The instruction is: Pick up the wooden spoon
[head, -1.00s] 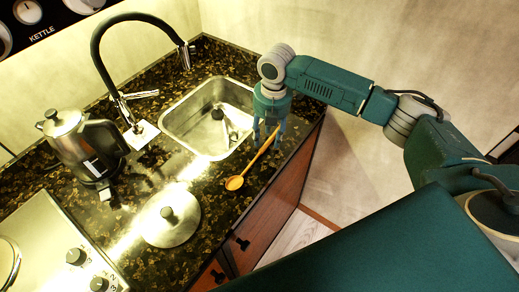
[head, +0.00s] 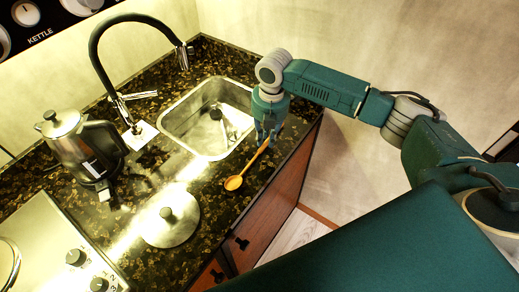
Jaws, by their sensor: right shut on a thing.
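The right gripper points down and is shut on the handle. The fingers hide the upper end of the handle. I cannot tell whether the spoon is lifted off the counter. My left gripper is not in view.
A steel sink (head: 172,131) with a black tap (head: 97,40) lies left of the gripper. A kettle (head: 80,145), a round metal lid (head: 171,222) and a hob (head: 40,240) stand further left. The counter's front edge is close on the right.

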